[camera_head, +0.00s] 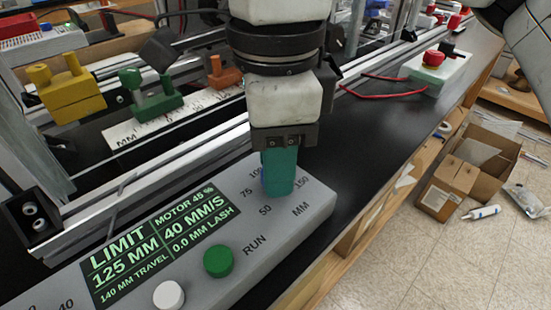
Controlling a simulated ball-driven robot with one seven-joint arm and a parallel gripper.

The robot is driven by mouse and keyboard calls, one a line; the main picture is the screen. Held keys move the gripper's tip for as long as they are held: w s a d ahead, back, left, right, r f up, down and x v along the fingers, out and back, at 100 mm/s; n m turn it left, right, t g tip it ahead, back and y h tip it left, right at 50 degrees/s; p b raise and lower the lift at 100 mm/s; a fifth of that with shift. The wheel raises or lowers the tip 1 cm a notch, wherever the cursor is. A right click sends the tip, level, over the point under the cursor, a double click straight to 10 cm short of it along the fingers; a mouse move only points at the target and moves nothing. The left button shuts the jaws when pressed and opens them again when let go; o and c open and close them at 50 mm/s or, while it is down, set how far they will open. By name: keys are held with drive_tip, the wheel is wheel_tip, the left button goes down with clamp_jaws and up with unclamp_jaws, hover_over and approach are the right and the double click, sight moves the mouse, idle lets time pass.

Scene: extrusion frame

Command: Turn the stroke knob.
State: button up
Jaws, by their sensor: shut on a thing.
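The stroke knob (279,178) is a teal upright block on the grey control panel (320,205), ringed by the marks 50, 75, 100 and 150 MM. My gripper (280,150) comes down from above and is shut on the top of the knob. Its fingers are mostly hidden behind its dark lower body and the knob. The panel's display (160,246) reads LIMIT 125 MM, MOTOR 45 %, 40 MM/S, 140 MM TRAVEL and 0.0 MM LASH.
A green RUN button (218,261) and a white button (168,294) sit left of the knob. Behind are aluminium rails, a ruler (135,130) and yellow (66,88), green (150,95) and orange (223,72) clamps. A red-button box (436,68) stands at the back right.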

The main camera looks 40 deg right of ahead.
drive_tip(key=n, duration=0.3)
drive_tip(key=shift+n+b, duration=0.3)
drive_tip(key=shift+n, duration=0.2)
drive_tip(key=o, duration=1.1)
drive_tip(key=shift+c, duration=0.2)
drive_tip(key=shift+r, duration=0.1)
wheel_tip(320, 180, up, 11)
drive_tip(key=p, duration=0.2)
drive_tip(key=shift+f+p, duration=0.2)
drive_tip(key=shift+p, duration=0.1)
